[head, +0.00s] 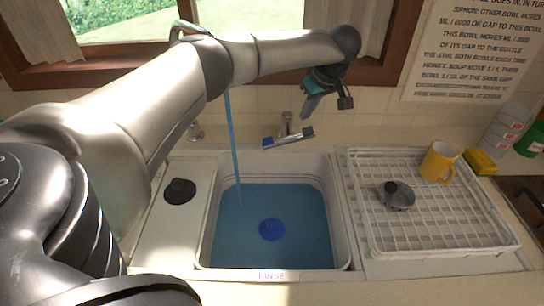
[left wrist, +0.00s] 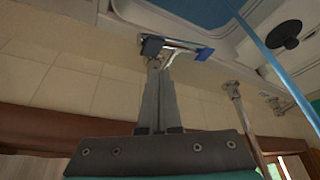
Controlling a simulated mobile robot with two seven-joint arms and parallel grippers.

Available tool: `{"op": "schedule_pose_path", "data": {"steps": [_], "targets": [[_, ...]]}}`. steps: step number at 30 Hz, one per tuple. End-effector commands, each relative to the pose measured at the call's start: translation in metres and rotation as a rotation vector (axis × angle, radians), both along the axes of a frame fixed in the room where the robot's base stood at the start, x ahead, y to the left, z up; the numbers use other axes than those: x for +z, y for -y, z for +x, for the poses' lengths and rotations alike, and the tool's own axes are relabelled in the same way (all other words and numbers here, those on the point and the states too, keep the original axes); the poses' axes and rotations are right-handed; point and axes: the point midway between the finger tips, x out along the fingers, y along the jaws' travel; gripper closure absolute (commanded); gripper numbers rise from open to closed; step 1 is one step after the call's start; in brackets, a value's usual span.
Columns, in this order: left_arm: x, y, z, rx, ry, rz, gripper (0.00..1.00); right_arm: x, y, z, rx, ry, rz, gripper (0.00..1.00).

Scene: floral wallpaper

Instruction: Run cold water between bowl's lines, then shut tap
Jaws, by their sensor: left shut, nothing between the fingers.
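The sink bowl (head: 340,215) holds blue water (head: 232,245). A thin stream of water (head: 233,150) runs down into it at the left; its upper end is hidden behind my left arm. Fine lines show on the bowl's inner wall above the water; I cannot make out their marks. The tap handle (head: 287,137), a crossbar with a blue end and a dark end, is on the wall behind the bowl. My left gripper (head: 308,108) is shut and empty, above the handle. In the left wrist view its fingertips (left wrist: 160,66) appear close to the crossbar (left wrist: 178,45); contact is unclear.
A blue disc (head: 272,229) shows in the water. A black plug (head: 180,191) lies on the left drainer. At right, a white rack (head: 375,235) holds a yellow mug (head: 438,162) and a grey lidded item (head: 397,196). A sponge (head: 480,161) and bottles stand beyond.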

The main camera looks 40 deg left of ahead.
Motion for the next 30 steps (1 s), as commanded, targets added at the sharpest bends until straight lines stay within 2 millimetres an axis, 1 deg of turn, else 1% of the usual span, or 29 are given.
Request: {"op": "schedule_pose_path", "data": {"steps": [1,5,17,30], "targets": [[-0.001,0.007,0.006,0.0,0.0,0.0,1.0,-0.003,0.0,0.0,0.0,0.0,0.0,1.0],[0.0,0.015,0.013,0.0,0.0,0.001,1.0,-0.005,0.0,0.0,0.0,0.0,0.0,1.0],[-0.002,0.016,0.014,0.0,0.0,0.001,1.0,-0.006,0.0,0.0,0.0,0.0,0.0,1.0],[-0.028,0.016,0.013,0.0,-0.001,0.0,1.0,-0.018,0.0,0.0,0.0,0.0,0.0,1.0]]}}
